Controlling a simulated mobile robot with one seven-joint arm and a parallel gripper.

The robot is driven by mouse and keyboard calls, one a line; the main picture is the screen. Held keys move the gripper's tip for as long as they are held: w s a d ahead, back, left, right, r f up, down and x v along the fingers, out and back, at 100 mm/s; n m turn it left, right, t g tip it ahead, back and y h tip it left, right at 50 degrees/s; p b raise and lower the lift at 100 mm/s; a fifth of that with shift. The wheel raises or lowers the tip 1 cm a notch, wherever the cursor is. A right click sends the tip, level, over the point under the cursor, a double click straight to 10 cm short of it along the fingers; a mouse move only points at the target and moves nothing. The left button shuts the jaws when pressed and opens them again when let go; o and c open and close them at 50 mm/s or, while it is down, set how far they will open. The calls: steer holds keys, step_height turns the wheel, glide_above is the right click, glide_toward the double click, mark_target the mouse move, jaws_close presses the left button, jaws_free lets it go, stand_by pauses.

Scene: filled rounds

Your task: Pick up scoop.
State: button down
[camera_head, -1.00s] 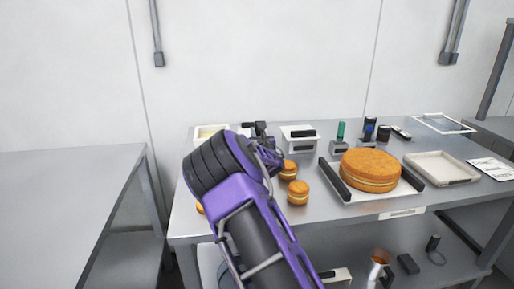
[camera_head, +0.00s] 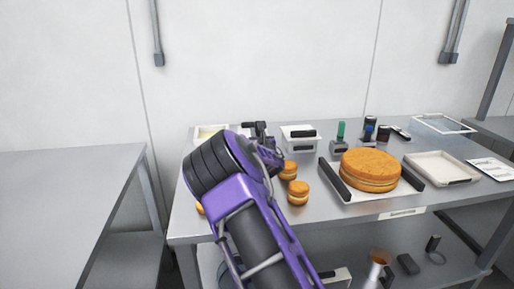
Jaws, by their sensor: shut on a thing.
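My purple and black arm rises from the bottom middle and covers the left part of the steel table (camera_head: 330,226). My gripper (camera_head: 267,150) is at the arm's far end, low over the table's back left, and partly hidden behind my own wrist. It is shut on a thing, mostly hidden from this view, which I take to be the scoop. A small dark piece (camera_head: 256,127) shows just beyond the wrist; I cannot tell whether it is part of the scoop or of my gripper. Contact with the table is hidden.
Small filled rounds (camera_head: 298,192) stand right of my arm. A large filled cake (camera_head: 370,169) sits on a white board with dark side bars. An empty tray (camera_head: 441,167) is to its right. A white container (camera_head: 299,139) and small jars stand behind.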

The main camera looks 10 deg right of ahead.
steer(key=shift+r, duration=0.1)
step_height(320, 180, up, 10)
steer(key=shift+f+p, duration=0.1)
steer(key=shift+p, duration=0.35)
stand_by(0.6)
